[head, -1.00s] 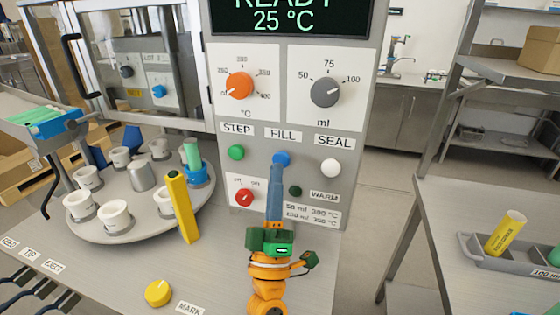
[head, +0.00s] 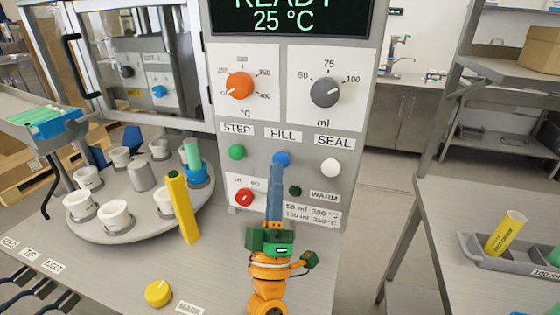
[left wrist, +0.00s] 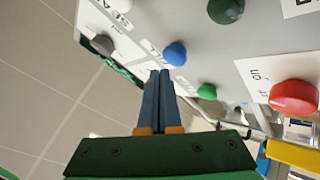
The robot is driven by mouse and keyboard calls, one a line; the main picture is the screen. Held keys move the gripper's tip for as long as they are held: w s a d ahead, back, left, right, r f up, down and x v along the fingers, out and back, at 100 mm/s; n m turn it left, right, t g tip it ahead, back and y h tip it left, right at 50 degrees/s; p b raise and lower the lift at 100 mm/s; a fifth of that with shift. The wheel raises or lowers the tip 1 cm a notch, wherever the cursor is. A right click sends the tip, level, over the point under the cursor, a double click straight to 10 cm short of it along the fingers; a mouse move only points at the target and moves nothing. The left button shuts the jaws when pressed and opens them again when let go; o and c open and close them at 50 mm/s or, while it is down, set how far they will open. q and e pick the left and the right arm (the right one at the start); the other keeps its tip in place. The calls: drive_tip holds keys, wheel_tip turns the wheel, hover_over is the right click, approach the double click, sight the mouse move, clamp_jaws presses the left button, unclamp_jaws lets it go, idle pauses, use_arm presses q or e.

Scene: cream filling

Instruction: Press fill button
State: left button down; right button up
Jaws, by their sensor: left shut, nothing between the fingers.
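The blue fill button (head: 282,158) is on the grey machine panel (head: 262,180), under the FILL label (head: 283,134). My left gripper (head: 277,168) is shut and empty. Its blue fingers point up at the panel, with the tips just below the fill button in the head view. In the left wrist view the shut fingertips (left wrist: 160,73) are close to the blue button (left wrist: 175,54), a little to its lower left. I cannot tell whether they touch the panel. My right gripper is not in view.
The green STEP button (head: 236,152) and white SEAL button (head: 331,168) flank the fill button. A red knob (head: 244,197) and dark green button (head: 295,191) are lower. A yellow bar (head: 182,206) stands left, beside the turntable (head: 130,228) with white cups. The display reads READY, 25 °C.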

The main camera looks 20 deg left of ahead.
use_arm(q)
drive_tip(key=shift+w, duration=0.1)
drive_tip(key=shift+w, duration=0.35)
